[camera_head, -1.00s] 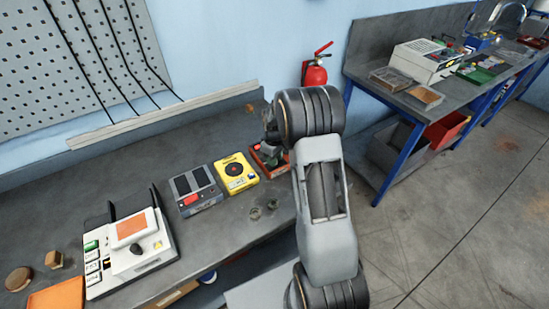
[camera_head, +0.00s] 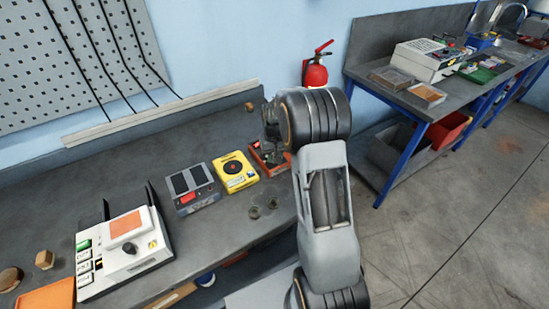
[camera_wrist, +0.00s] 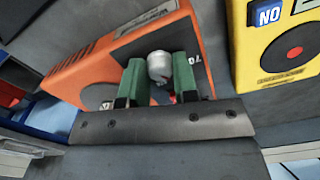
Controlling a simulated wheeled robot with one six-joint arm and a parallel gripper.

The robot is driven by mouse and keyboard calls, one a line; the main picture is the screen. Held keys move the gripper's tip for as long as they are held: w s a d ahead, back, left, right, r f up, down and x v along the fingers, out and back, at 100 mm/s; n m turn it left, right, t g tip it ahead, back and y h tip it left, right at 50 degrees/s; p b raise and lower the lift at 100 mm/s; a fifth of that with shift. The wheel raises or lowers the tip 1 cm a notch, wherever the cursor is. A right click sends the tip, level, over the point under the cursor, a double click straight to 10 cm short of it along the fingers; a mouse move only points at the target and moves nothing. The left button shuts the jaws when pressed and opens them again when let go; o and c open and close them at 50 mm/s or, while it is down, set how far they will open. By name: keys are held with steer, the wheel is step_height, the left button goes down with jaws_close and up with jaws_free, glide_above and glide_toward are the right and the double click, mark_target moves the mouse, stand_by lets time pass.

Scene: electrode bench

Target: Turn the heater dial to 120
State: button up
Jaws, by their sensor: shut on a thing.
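The heater is an orange box (camera_wrist: 95,68) with a dark top panel, tilted in the wrist view. It also shows in the head view (camera_head: 257,158) at the right end of the near bench, partly behind my arm. Its silver, rounded dial (camera_wrist: 158,63) stands on the dark panel. My gripper (camera_wrist: 160,74) has its two green fingers on either side of the dial and is shut on it. A few printed digits show beside the right finger. The rest of the scale and the dial's pointer are hidden or too small to read.
A yellow device (camera_head: 236,172) with a black round disc stands close beside the heater. A grey device (camera_head: 193,188) with a red button is further left, then a white console (camera_head: 125,250). Two small round items (camera_head: 254,212) lie in front. A second bench (camera_head: 450,93) stands right.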

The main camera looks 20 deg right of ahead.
steer(key=m+b, duration=0.1)
steer(key=m, duration=0.4)
steer(key=shift+m+b, duration=0.65)
steer(key=shift+m, duration=1.85)
steer(key=o, duration=0.9)
steer(key=shift+r, duration=0.15)
step_height(320, 180, up, 14)
steer(key=shift+f+b, duration=0.2)
steer(key=shift+b, duration=0.2)
